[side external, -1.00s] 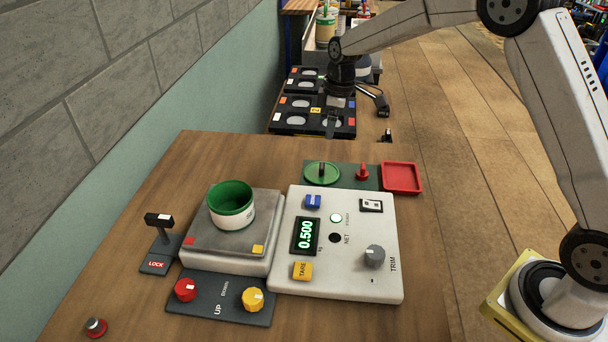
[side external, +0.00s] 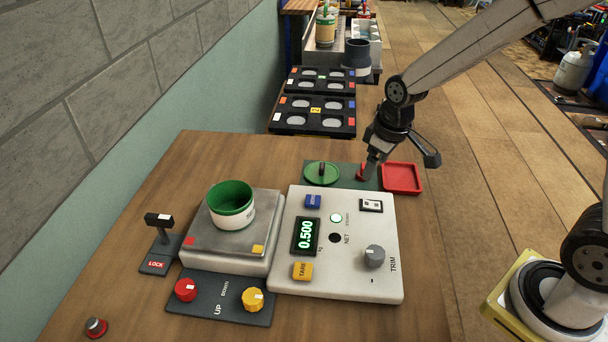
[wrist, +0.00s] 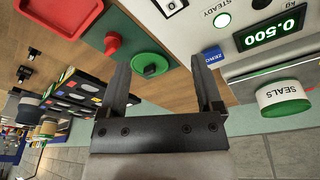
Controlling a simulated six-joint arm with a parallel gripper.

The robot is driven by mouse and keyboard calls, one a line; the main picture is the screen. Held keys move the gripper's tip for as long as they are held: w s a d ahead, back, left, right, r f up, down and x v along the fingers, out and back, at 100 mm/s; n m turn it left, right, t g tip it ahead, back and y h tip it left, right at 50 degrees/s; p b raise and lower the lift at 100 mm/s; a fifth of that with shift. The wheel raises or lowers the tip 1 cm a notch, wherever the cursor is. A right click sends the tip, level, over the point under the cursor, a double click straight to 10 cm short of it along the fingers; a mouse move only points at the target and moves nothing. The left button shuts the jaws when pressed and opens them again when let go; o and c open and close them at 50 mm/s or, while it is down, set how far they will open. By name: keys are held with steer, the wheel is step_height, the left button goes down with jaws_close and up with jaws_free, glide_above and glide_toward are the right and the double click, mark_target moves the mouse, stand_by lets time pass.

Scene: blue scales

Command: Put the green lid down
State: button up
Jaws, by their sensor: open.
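The green lid (side external: 322,173) with a dark knob lies flat on the dark strip behind the scale's control panel. It also shows in the wrist view (wrist: 152,66), between my fingers in the picture. My gripper (side external: 373,170) is open and empty. In the side view its tip is to the right of the lid, in front of the red knob (wrist: 112,42), which it partly covers. I cannot tell its exact height. A white container (side external: 232,213) with a green inside stands upright and open on the scale plate (side external: 205,245).
A red square tray (side external: 402,178) sits right of the strip. The white control panel (side external: 345,270) reads 0.500. A lock lever (side external: 160,222) and a knob box (side external: 225,298) stand by the scale. Black trays with round recesses (side external: 312,115) are behind. The table's front left is mostly clear.

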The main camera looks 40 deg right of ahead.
steer(key=s+f+m, duration=0.2)
steer(key=s+m, duration=0.1)
steer(key=s, duration=0.7)
steer(key=shift+a+t, duration=0.3)
stand_by(0.6)
